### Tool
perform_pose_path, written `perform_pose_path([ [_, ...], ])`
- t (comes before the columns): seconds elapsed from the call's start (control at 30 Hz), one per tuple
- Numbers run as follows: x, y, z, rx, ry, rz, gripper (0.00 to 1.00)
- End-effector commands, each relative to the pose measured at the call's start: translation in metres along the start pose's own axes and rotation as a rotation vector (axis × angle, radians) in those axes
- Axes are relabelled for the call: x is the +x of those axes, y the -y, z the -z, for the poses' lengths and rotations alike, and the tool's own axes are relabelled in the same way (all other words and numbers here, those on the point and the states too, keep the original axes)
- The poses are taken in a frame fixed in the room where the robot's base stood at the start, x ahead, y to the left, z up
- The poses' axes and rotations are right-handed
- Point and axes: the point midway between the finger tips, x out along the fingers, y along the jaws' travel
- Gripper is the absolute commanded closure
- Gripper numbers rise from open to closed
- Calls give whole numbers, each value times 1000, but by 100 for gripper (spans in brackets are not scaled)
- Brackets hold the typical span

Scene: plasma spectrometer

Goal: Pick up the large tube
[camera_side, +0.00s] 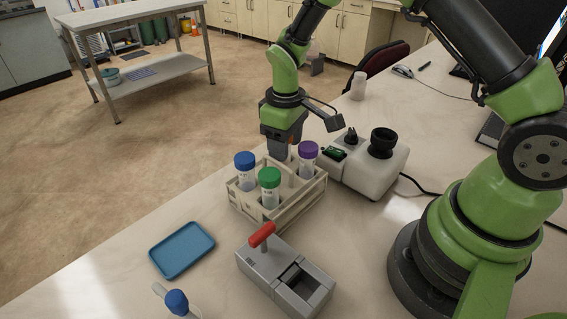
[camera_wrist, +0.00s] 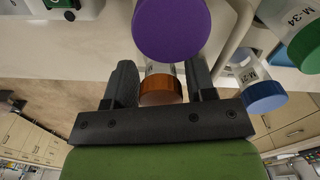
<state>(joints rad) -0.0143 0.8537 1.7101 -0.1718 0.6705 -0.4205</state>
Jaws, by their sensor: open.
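A beige rack (camera_side: 284,217) holds upright tubes with a blue cap (camera_side: 244,159), a green cap (camera_side: 269,177) and a purple cap (camera_side: 308,149). I cannot tell which one is the large tube. My gripper (camera_side: 282,150) points down at the rack's back side, between the blue and purple caps. In the wrist view my gripper (camera_wrist: 161,82) is open, with an orange-capped tube (camera_wrist: 160,88) between its fingers. Whether they touch it is unclear. The purple cap (camera_wrist: 171,28) is close by; the green cap (camera_wrist: 306,47) and blue cap (camera_wrist: 264,97) are to the right. The orange cap is hidden in the side view.
A white device with a black cup (camera_side: 382,142) stands right of the rack. A grey box with a red handle (camera_side: 262,235) is in front. A blue tray (camera_side: 182,250) lies to the left.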

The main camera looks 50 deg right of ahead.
Motion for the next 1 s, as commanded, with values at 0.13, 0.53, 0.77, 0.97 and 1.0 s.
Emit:
perform_pose_path([
  [0.13, 0, 0, 0, 0, 0, 0, 77],
  [0.53, -1, 0, 0, 0, 0, 0, 100],
  [0.77, -23, 0, 1, 0, -6, -2, 100],
  [0.97, -66, 0, 1, 0, -7, -2, 100],
  [1.0, -73, 0, 1, 0, -7, -3, 100],
])
